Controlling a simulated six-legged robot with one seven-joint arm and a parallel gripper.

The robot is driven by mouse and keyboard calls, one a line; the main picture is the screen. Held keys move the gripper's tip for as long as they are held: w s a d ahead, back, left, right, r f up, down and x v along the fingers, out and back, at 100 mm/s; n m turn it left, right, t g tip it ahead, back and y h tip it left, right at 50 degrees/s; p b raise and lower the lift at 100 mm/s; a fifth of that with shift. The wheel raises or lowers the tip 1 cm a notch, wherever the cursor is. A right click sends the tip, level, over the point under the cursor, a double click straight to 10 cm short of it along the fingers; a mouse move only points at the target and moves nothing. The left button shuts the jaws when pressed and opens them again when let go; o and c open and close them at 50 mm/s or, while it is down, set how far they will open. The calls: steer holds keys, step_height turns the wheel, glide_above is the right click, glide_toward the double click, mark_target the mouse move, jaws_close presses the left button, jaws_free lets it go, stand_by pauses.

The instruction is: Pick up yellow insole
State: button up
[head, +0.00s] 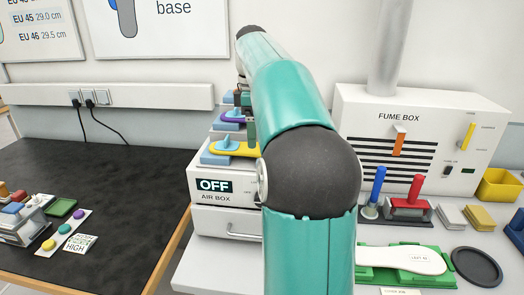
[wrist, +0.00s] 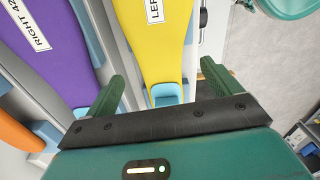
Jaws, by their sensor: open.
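The yellow insole (wrist: 158,45) lies in the wrist view with a white label on it, its near end at a light blue block (wrist: 167,93). In the head view the yellow insole (head: 233,149) rests on blue supports above the air box, partly hidden by my arm. My gripper (wrist: 172,88) is open, with its green fingers to either side of the insole's near end in the wrist picture. Nothing is between the fingers that I can see them touching. In the head view my gripper is mostly hidden behind my arm.
A purple insole (wrist: 57,50) labelled RIGHT 42 lies left of the yellow one, with an orange insole (wrist: 20,133) beyond. The air box (head: 222,188) reads OFF. The fume box (head: 420,135) stands to the right. A white insole (head: 402,260) lies on a green holder.

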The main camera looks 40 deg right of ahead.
step_height(320, 180, down, 4)
steer(key=shift+s+r, duration=0.1)
steer(key=c, duration=1.1)
steer(key=shift+r, duration=0.1)
